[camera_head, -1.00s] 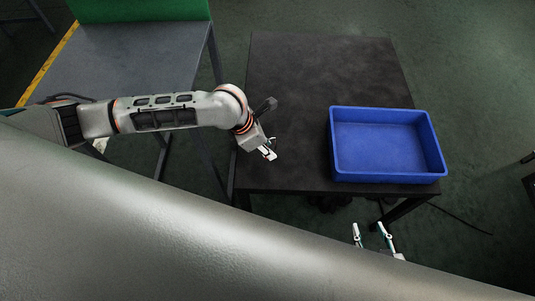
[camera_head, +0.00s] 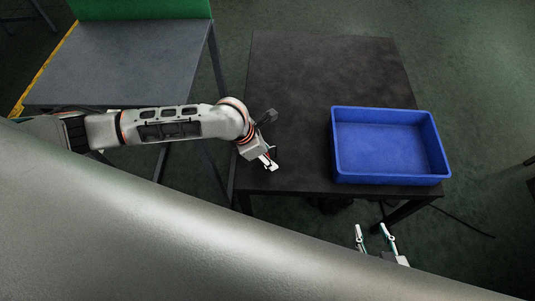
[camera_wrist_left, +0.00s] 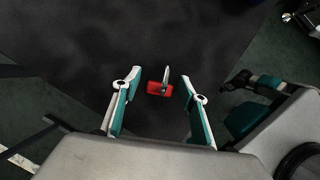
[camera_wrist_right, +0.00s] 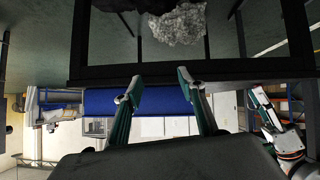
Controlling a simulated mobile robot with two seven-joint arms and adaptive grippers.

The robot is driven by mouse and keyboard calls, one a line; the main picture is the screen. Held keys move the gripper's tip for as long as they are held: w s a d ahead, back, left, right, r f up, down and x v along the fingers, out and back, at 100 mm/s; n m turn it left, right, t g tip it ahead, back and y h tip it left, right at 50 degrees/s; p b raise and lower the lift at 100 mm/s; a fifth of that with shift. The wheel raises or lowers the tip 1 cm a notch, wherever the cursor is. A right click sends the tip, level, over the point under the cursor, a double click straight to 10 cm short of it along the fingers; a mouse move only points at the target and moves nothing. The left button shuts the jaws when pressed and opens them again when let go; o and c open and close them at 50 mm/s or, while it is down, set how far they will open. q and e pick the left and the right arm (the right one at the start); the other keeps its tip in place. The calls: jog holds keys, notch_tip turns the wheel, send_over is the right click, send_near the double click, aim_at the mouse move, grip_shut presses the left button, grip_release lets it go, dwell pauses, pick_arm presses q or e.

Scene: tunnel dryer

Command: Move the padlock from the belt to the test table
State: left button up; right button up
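A small red padlock (camera_wrist_left: 160,88) with a metal shackle shows in the left wrist view, over the dark top of the black table (camera_head: 300,90). My left gripper (camera_wrist_left: 163,90) is open, with one finger on each side of the padlock and a visible gap to both. In the head view my left gripper (camera_head: 268,163) is at the black table's near left corner; I cannot make out the padlock there. My right gripper (camera_head: 374,230) is open and empty in front of the table's near edge; its spread fingers also show in the right wrist view (camera_wrist_right: 160,88).
An empty blue bin (camera_head: 390,180) stands on the right part of the black table. A grey surface (camera_head: 130,65) with a yellow edge and green panel is at the upper left, across a gap. The black table's middle and back are clear.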

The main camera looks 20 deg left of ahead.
pick_arm(q)
jog(key=shift+r, duration=0.15)
